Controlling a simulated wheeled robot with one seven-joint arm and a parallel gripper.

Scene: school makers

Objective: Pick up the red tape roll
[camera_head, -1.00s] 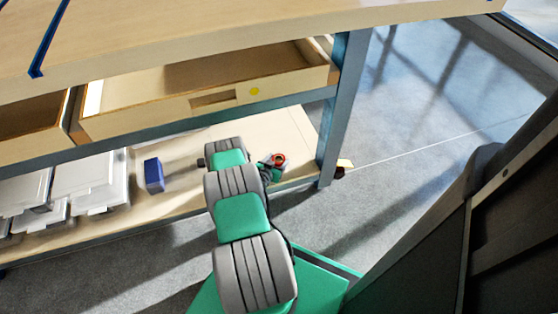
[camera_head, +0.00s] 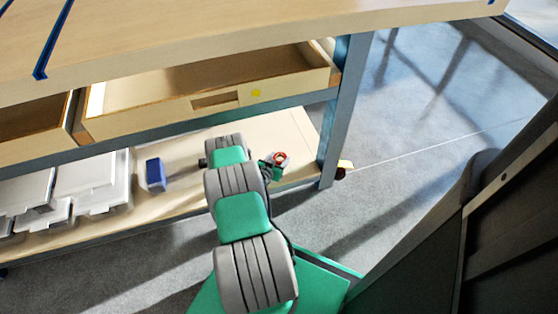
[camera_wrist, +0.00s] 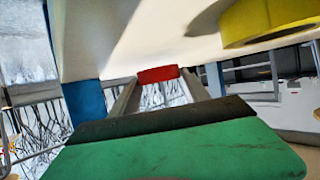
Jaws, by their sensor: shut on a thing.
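The red tape roll (camera_head: 280,157) shows as a small red ring at the right end of the bench's lower shelf in the head view. My gripper (camera_head: 276,164) is at the roll, partly hidden behind my arm's grey and green links. In the wrist view, the red tape roll (camera_wrist: 158,74) shows as a red band between the fingertips of my gripper (camera_wrist: 160,80). The two grey fingers are shut on it. I cannot tell whether the roll is clear of the shelf.
The lower shelf (camera_head: 190,172) holds a blue box (camera_head: 155,174) and white bins (camera_head: 92,182). An open drawer (camera_head: 215,85) overhangs it. A blue bench leg (camera_head: 341,120) stands right of the roll. A yellow round thing (camera_wrist: 270,20) is close in the wrist view.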

